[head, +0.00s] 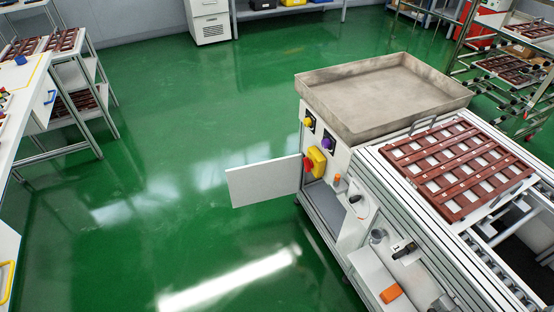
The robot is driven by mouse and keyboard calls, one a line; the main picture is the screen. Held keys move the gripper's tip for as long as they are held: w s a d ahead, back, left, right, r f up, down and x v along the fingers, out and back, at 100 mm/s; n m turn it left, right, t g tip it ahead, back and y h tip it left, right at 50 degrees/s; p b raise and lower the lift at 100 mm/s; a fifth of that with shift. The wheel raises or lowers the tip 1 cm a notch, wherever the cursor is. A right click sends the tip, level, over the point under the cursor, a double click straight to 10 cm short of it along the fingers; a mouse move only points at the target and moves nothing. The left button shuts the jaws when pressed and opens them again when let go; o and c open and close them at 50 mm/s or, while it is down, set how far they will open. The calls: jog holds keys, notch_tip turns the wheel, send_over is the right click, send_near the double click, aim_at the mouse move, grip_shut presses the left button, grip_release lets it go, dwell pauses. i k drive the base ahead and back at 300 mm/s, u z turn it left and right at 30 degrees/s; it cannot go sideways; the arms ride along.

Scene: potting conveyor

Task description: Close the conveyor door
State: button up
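The conveyor door (265,182) is a flat white panel on the left side of the conveyor machine (328,135). It stands open and swung out to the left, over the green floor. Its right edge meets the machine below the control knobs. My gripper is not in this view.
A grey tray (345,112) tops the machine. A yellow and red switch (316,161) sits close to the door's hinge edge. A brown grid (461,199) lies on the conveyor. Tables with brown grids stand at the left. The green floor (150,150) between is clear.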

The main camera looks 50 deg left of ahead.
aim_at(251, 184)
jog(key=u, duration=3.15)
jog(key=i, duration=4.35)
jog(key=z, duration=4)
